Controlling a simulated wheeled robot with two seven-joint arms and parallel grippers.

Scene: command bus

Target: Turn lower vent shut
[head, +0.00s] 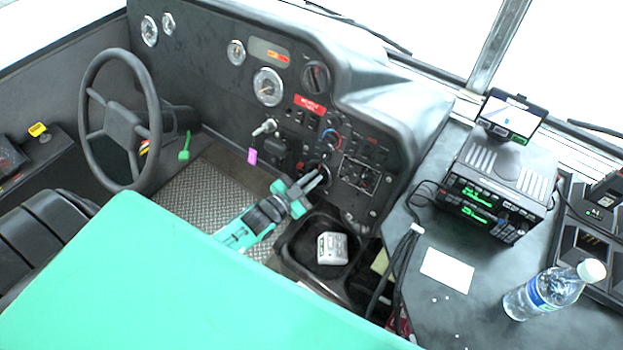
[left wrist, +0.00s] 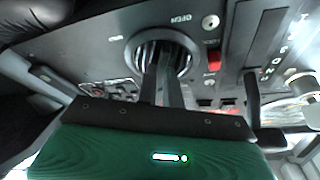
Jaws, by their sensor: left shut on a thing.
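The lower vent (left wrist: 185,55) is a round dark louvred disc in the dashboard, facing my left wrist camera. My left gripper (left wrist: 164,62) has its two fingers close together at the middle of the vent, shut on its slats. In the head view, my left gripper (head: 319,174) reaches the lower part of the dash from the left, and its fingers and the dash cover part of the vent. The upper round vent (head: 316,77) sits higher on the same panel, apart from the gripper. An "OPEN" label (left wrist: 181,18) is printed beside the lower vent.
The steering wheel (head: 120,120) is left of my arm. A key with a pink tag (head: 252,156) hangs from the dash near it. Knobs (head: 358,175) crowd right of the vent. A bin (head: 290,258) holding a white box (head: 332,248) lies below the gripper.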

